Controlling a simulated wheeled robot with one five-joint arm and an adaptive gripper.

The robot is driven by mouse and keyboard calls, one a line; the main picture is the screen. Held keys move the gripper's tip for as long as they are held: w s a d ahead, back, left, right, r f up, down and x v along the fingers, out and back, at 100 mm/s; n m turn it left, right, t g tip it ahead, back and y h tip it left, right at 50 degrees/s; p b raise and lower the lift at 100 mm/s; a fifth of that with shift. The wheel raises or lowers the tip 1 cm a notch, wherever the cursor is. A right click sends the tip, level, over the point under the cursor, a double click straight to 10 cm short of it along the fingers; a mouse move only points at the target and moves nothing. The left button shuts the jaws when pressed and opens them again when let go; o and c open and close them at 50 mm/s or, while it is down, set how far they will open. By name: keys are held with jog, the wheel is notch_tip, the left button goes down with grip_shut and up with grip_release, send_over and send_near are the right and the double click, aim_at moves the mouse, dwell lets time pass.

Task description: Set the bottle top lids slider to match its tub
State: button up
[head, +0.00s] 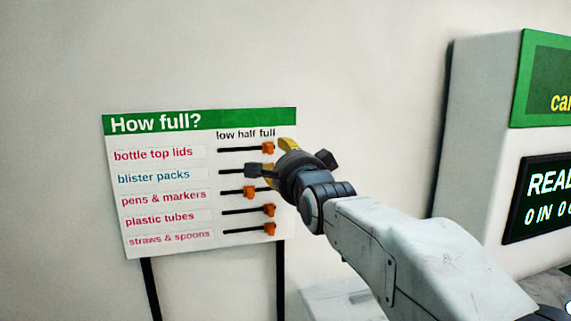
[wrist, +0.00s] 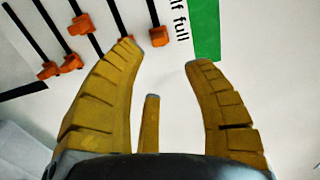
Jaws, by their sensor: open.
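In the wrist view this knob (wrist: 155,36) is just beyond the tip of the left finger. My gripper (head: 277,160) is in front of the board's right edge, beside the upper two rows. In the wrist view its yellow fingers (wrist: 166,55) are spread, with nothing between them. No tub is in view.
The blister packs knob (wrist: 127,38) is mostly hidden behind a finger. The pens & markers knob (head: 249,192) is at half; the plastic tubes knob (head: 269,210) and straws & spoons knob (head: 269,229) are at full. A green-and-white machine (head: 480,150) stands at right.

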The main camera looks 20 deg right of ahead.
jog(key=shift+s, duration=0.95)
jog(key=s+f+n+g, duration=0.45)
jog(key=f+n, duration=0.25)
jog(key=f, duration=0.4)
jog(key=s+f+n+g, duration=0.3)
jog(key=f+n+g, duration=0.3)
jog(key=f, duration=0.4)
jog(key=s+f+n+g, duration=0.1)
jog(key=s+f, duration=0.4)
jog(key=s, duration=0.7)
jog(key=s+f+n+g, duration=0.2)
jog(key=s+f+n, duration=0.2)
jog(key=s, duration=0.9)
jog(key=shift+s+f, duration=0.25)
jog(key=shift+f, duration=0.2)
